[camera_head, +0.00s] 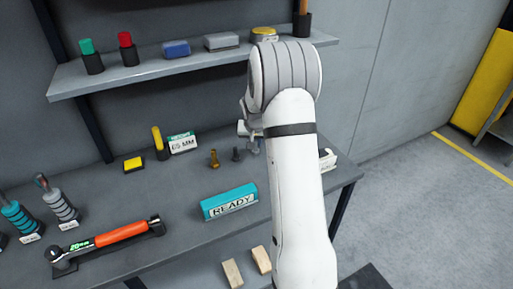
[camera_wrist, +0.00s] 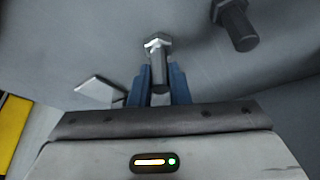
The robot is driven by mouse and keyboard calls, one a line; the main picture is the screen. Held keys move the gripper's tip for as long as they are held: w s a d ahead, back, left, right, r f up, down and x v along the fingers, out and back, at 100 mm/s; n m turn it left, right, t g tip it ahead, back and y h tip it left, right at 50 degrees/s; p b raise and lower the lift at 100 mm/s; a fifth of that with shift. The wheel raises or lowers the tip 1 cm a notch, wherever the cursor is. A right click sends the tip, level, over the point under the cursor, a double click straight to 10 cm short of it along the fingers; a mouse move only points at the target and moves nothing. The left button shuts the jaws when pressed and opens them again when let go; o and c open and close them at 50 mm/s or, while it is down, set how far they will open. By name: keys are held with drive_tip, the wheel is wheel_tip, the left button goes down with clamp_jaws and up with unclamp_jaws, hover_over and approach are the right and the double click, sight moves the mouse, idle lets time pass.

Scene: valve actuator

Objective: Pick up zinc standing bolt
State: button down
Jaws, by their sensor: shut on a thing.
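The zinc bolt (camera_wrist: 158,43) has a bright silver hex head and a darker shank in the wrist view. My gripper (camera_wrist: 160,82) has its blue fingers shut on the shank, with the head beyond the fingertips. In the head view my arm hides most of the gripper, and a small grey piece of the bolt (camera_head: 253,147) shows at the arm's left edge. I cannot tell whether the bolt touches the bench.
A dark bolt (camera_wrist: 236,24) stands close by; it also shows in the head view (camera_head: 236,154), beside a brass bolt (camera_head: 214,159). A teal READY block (camera_head: 229,202) lies in front. A loaded shelf (camera_head: 190,66) hangs above the bench.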

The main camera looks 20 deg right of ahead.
sight(256, 140)
drive_tip(key=shift+r, duration=0.2)
drive_tip(key=shift+s+r+b, duration=0.15)
drive_tip(key=shift+r+b, duration=0.05)
drive_tip(key=shift+b, duration=0.25)
wheel_tip(256, 140, up, 6)
drive_tip(key=shift+r+b, duration=0.2)
drive_tip(key=shift+b, duration=0.25)
drive_tip(key=s+b, duration=0.3)
drive_tip(key=s, duration=1.6)
drive_tip(key=shift+s+d+b, duration=0.3)
drive_tip(key=shift+s+d, duration=0.05)
